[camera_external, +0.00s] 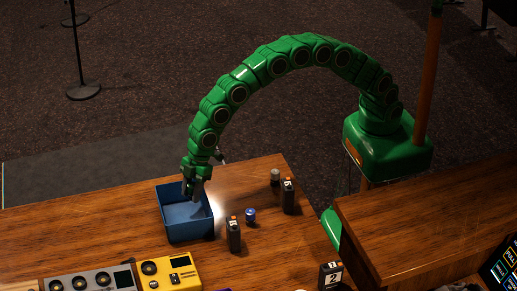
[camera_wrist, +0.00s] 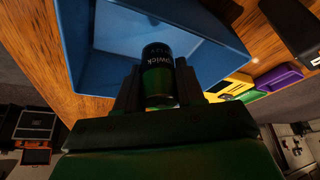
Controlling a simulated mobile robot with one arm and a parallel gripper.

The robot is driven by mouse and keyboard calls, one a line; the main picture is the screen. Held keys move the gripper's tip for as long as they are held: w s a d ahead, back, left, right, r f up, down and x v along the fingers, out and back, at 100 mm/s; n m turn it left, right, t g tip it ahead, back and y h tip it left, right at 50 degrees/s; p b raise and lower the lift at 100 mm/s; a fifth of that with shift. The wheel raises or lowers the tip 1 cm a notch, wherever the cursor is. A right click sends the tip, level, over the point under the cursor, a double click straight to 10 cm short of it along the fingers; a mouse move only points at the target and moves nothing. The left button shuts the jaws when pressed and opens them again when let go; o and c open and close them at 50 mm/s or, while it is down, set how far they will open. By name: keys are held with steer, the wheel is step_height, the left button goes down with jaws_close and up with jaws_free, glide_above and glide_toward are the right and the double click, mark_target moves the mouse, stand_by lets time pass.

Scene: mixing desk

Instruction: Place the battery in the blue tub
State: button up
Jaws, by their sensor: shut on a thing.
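The blue tub (camera_external: 188,226) stands open on the wooden desk, left of centre in the external view. It also fills the upper part of the wrist view (camera_wrist: 78,42). My gripper (camera_external: 198,192) points down over the tub, its fingertips at or inside the opening. In the wrist view my gripper (camera_wrist: 158,84) is shut on a dark cylinder with pale lettering, the battery (camera_wrist: 157,68), held between the two fingers above the tub's inside. In the external view the battery is too small to make out. I cannot tell whether it touches the tub floor.
Right of the tub stand a dark box with an orange top (camera_external: 233,236), a small blue cylinder (camera_external: 250,215), a pale cylinder (camera_external: 275,177) and another dark box (camera_external: 288,196). A yellow device (camera_external: 180,278) and a grey device (camera_external: 93,282) sit in front.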

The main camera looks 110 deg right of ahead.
glide_above(184, 221)
steer(key=shift+w+f, duration=0.1)
steer(key=shift+f, duration=3.65)
steer(key=shift+f, duration=0.2)
steer(key=o, duration=1.1)
steer(key=shift+o, duration=0.2)
